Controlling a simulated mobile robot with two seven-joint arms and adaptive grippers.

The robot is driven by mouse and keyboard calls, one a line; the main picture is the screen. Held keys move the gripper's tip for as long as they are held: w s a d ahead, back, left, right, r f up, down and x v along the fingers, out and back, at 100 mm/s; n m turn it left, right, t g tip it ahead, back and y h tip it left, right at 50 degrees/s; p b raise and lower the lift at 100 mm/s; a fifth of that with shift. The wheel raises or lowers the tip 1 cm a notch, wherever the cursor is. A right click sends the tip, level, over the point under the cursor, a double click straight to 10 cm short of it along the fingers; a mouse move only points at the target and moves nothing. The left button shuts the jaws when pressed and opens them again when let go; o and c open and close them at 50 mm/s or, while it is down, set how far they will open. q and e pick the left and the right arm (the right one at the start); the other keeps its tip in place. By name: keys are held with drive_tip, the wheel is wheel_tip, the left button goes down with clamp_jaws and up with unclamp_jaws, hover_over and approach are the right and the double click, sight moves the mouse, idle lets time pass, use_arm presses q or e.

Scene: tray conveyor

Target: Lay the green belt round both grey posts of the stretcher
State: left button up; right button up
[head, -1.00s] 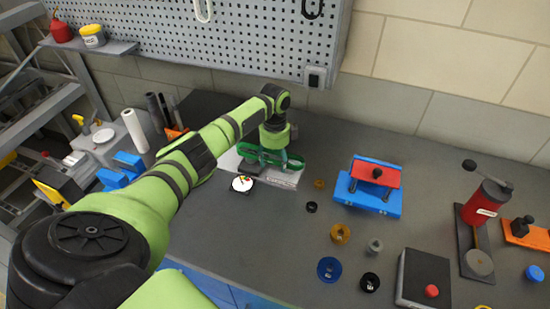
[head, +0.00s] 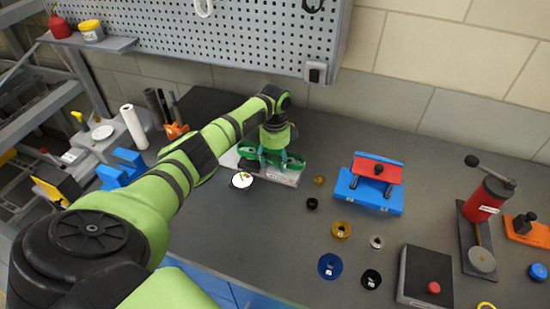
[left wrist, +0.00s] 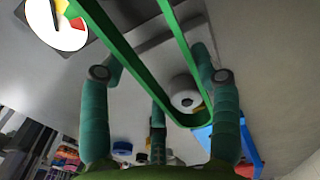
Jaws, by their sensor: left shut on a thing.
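My left gripper (head: 271,163) is shut on the green belt (head: 299,161), over the stretcher's pale plate (head: 285,178) at the back of the bench. In the left wrist view the belt (left wrist: 130,62) is a long narrow loop, its near end among my teal fingers (left wrist: 160,115). A grey round post (left wrist: 185,92) shows inside that near end. I cannot tell whether the belt is down around it or only above it. The other post is not clearly visible. My right gripper is not in view.
A white dial gauge (head: 242,180) stands just left of the plate. A blue stand with a red top (head: 370,185) is to the right. Several rings and a black box with a red button (head: 425,278) lie nearer. The bench between the stretcher and blue stand is mostly clear.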

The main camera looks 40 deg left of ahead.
use_arm(q)
drive_tip(key=shift+f, duration=0.3)
drive_tip(key=o, duration=1.2)
drive_tip(key=shift+o, duration=0.2)
drive_tip(key=shift+r, duration=0.1)
wheel_tip(320, 180, up, 12)
